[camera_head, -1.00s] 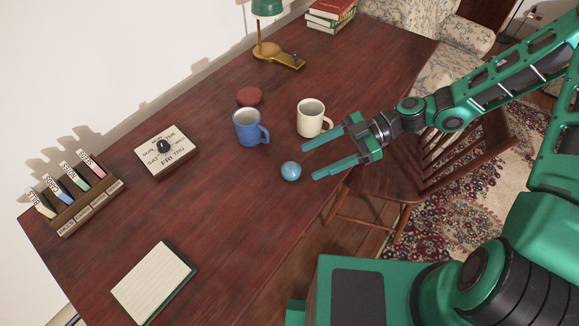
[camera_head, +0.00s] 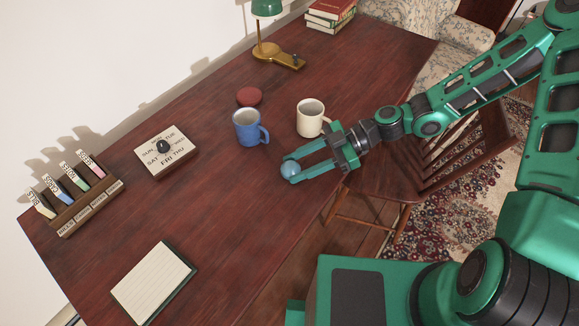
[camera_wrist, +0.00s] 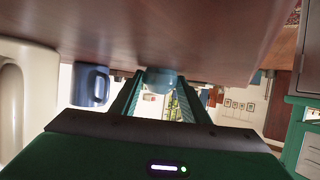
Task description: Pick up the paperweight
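The paperweight, a glossy light blue ball (camera_head: 291,169), is at the desk's right-hand side, in front of the two mugs. My gripper (camera_head: 289,168) reaches in from the right, with one green finger on each side of the ball. The fingers look closed against it. In the wrist view the ball (camera_wrist: 160,77) sits between the fingertips, with little or no gap showing. Whether it still touches the desk is hard to tell.
A cream mug (camera_head: 311,119) stands close behind my gripper, and a blue mug (camera_head: 248,128) is behind and left of the ball. A red round object (camera_head: 249,96) and a day-dial block (camera_head: 166,152) lie farther off. A chair (camera_head: 440,165) stands at right.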

